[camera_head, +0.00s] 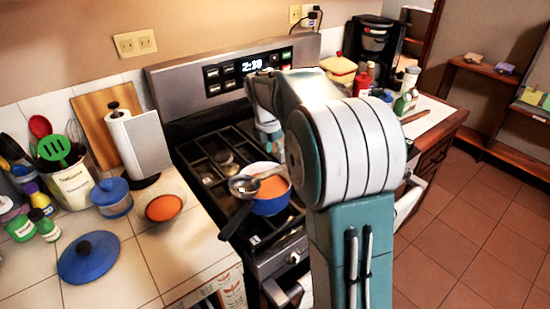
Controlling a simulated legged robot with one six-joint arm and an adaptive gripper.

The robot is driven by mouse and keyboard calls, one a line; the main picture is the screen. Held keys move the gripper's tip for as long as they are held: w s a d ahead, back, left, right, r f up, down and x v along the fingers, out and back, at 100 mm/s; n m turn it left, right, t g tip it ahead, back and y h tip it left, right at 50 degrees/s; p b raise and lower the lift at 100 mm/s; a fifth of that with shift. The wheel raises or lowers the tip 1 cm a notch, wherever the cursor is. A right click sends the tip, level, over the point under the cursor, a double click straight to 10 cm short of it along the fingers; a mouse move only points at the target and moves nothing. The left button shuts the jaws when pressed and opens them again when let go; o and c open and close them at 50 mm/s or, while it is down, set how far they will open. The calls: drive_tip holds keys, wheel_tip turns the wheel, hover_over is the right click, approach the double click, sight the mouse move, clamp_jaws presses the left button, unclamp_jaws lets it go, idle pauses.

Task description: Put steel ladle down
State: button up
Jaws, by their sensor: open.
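The steel ladle (243,186) shows as a round shiny bowl at the left rim of a blue pot (268,207). Its thin handle appears to reach right across the pot. I cannot tell whether the bowl rests on the rim. The pot stands on the stove and holds orange food, and its black handle points to the lower left. My gripper (269,136) is above and behind the pot, partly hidden by my arm. It is open and appears apart from the ladle.
The stove grates (207,160) left of the pot are bare. The front counter tiles have free room.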

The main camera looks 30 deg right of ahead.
sight(270, 171)
wheel_tip(270, 171, up, 10)
drive_tip(key=a, duration=0.2)
drive_tip(key=s+a+r+m+t, duration=0.1)
drive_tip(key=s+a+r+m, duration=0.3)
drive_tip(key=s, duration=0.3)
drive_tip(key=s+a+f+m+t, duration=0.1)
drive_tip(key=s+a+f+m, duration=0.1)
drive_tip(key=s+m, duration=0.3)
drive_tip(key=s+a+f+m+t+y, duration=0.1)
drive_tip(key=s+f+m, duration=0.3)
drive_tip(key=s, duration=0.4)
drive_tip(key=s+a+f+m+t+y, duration=0.1)
drive_tip(key=s+a+f+m+t, duration=0.1)
drive_tip(key=s+a+f+m, duration=0.2)
drive_tip(key=s+m, duration=0.3)
drive_tip(key=shift+s, duration=0.35)
drive_tip(key=shift+a+r, duration=0.1)
